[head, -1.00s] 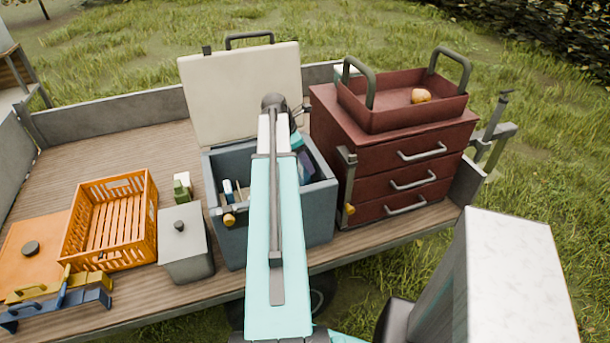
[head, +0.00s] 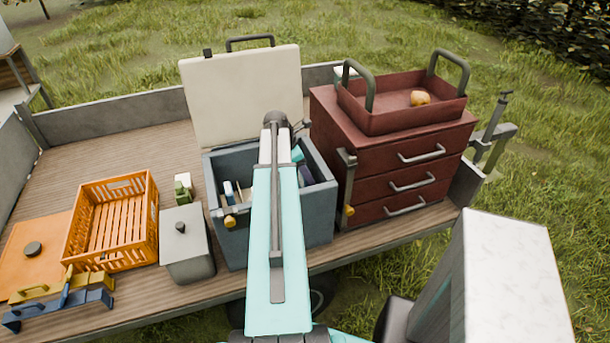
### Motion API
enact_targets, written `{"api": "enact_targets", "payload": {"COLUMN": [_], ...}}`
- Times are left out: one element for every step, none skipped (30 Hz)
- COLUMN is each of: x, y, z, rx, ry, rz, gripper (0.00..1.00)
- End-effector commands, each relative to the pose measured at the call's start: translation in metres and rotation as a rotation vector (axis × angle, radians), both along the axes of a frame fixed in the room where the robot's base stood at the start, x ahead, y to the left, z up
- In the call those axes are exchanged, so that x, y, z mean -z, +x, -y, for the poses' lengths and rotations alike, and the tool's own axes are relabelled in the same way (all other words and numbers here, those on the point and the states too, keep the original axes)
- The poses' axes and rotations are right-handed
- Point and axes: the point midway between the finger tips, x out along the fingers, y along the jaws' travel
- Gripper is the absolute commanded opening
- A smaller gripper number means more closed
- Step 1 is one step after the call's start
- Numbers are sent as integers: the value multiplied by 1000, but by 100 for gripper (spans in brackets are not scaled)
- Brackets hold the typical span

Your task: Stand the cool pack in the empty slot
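The grey-blue cool box (head: 318,215) stands open on the trailer bed, its cream lid (head: 240,90) raised behind it. My arm reaches over the middle of the box and covers much of its inside. My gripper is hidden behind my arm, so its fingers and anything between them do not show. A small teal piece (head: 298,154) shows just right of the arm at the box opening; I cannot tell whether it is the cool pack or part of my wrist. A white and blue item (head: 229,192) stands in the box's left part. The empty slot cannot be made out.
A dark red drawer cabinet (head: 385,178) stands close right of the box, with a handled tray (head: 405,115) holding a yellow-orange fruit (head: 420,98). A grey lidded bin (head: 187,255) and an orange crate (head: 112,262) stand left. Bare planks lie behind the crate.

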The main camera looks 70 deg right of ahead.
Motion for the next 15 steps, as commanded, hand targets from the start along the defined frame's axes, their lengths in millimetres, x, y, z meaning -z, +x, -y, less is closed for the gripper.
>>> {"api": "enact_targets", "payload": {"x": [4, 6, 9, 11, 13, 15, 16, 16, 17, 17, 17, 17, 17, 17, 17], "y": [0, -1, 0, 0, 0, 0, -1, -1, -1, -1, -1, -1, -1, -1, -1], "z": [0, 0, 0, 0, 0, 0, 0, 0, 0, 0, 0, 0, 0, 0, 0], "rx": [1, 1, 2, 1, 1, 1, 1, 2, 2, 2, 2, 2, 2, 2, 2], "ry": [1, 1, 1, 0, 0, 0, 0, -1, -1, -1, -1, -1, -1, -1, -1], "rz": [-1, -1, -1, 0, 0, 0, 0, 0, 0, 0, 0, 0, 0, 0, 0], "gripper": [5, 5, 5, 5, 5, 5, 5, 5, 5, 5, 5, 5, 5, 5, 5]}}
